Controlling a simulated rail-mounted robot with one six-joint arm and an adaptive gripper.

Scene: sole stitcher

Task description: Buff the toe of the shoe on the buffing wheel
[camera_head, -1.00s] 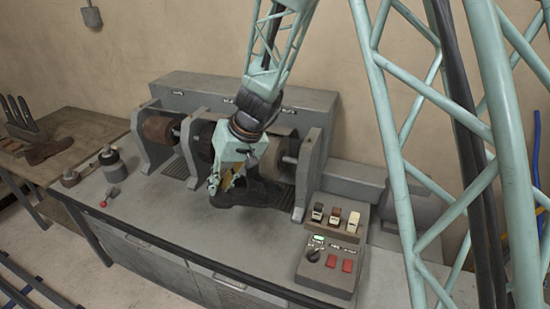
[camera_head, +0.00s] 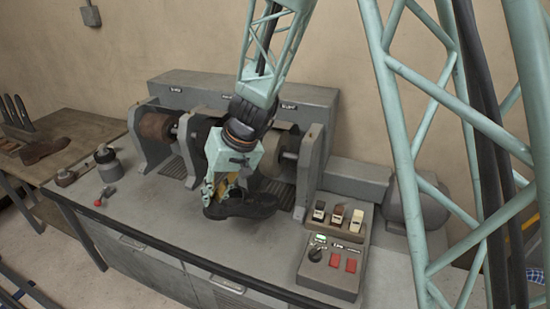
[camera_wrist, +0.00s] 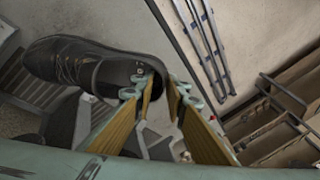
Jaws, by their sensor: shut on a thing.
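My gripper (camera_head: 221,188) is shut on the heel end of a black lace-up shoe (camera_head: 245,206). The shoe hangs in front of the wheels, seemingly above the bench top, with its toe to the right. In the wrist view, my gripper (camera_wrist: 163,83) pinches the heel collar of the shoe (camera_wrist: 72,62), and the toe points left. On the machine, a brown wheel (camera_head: 157,126) is at left and a paler wheel (camera_head: 271,153) at right, behind the shoe. A middle wheel is mostly hidden by my arm. Which one is the buffing wheel I cannot read from the labels.
A control box (camera_head: 331,262) with a knob, red switches and small blocks stands right of the shoe. A brown shoe (camera_head: 45,149) lies on the side table. The bench front is clear.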

